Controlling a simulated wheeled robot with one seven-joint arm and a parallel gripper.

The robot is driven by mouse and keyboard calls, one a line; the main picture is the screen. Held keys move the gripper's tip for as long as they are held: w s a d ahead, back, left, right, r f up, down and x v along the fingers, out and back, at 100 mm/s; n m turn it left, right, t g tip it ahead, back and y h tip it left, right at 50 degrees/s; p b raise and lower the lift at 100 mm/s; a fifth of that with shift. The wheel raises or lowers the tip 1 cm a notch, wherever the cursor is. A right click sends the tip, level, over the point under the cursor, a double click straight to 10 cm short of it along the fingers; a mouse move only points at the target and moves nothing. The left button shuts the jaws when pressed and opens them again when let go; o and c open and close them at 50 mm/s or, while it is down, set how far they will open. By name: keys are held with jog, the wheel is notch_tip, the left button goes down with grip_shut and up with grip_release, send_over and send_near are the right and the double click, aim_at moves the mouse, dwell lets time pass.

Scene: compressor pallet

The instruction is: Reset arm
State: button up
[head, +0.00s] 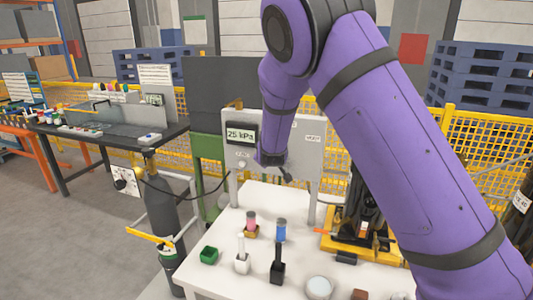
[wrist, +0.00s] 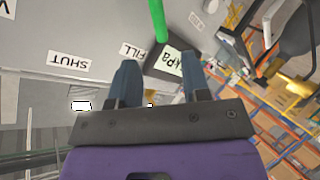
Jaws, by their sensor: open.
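My gripper (head: 287,174) is at the end of my purple arm, in front of the grey panel (head: 303,150) at the middle of the head view. In the wrist view, the two blue-grey fingers of my gripper (wrist: 158,70) stand apart with nothing held between them. The panel carries a display reading 25 kPa (head: 240,136). In the wrist view, the panel appears upside down with SHUT (wrist: 70,61) and FILL labels, and the display sits just beyond the fingers. My arm hides part of the panel in the head view.
A yellow-based device (head: 355,230) is at right. Grey floor at left is free.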

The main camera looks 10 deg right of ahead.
jog(key=shift+s+r, duration=0.15)
jog(key=shift+s, duration=0.15)
jog(key=s+d+r+m+g+y, duration=0.2)
jog(key=s+d+r, duration=0.3)
jog(key=s+r, duration=0.45)
jog(key=s+d+r+m+g+y, duration=0.1)
jog(key=s+d+r+m+g, duration=0.25)
jog(key=s+r, duration=0.6)
jog(key=s+d+m+g, duration=0.1)
jog(key=s+d, duration=0.2)
jog(key=s, duration=1.2)
jog(key=s+d+m+g+h, duration=0.1)
jog(key=s+d, duration=0.1)
jog(key=s, duration=1.3)
jog(key=shift+s+d, duration=0.2)
jog(key=shift+d, duration=0.2)
dwell(1.2)
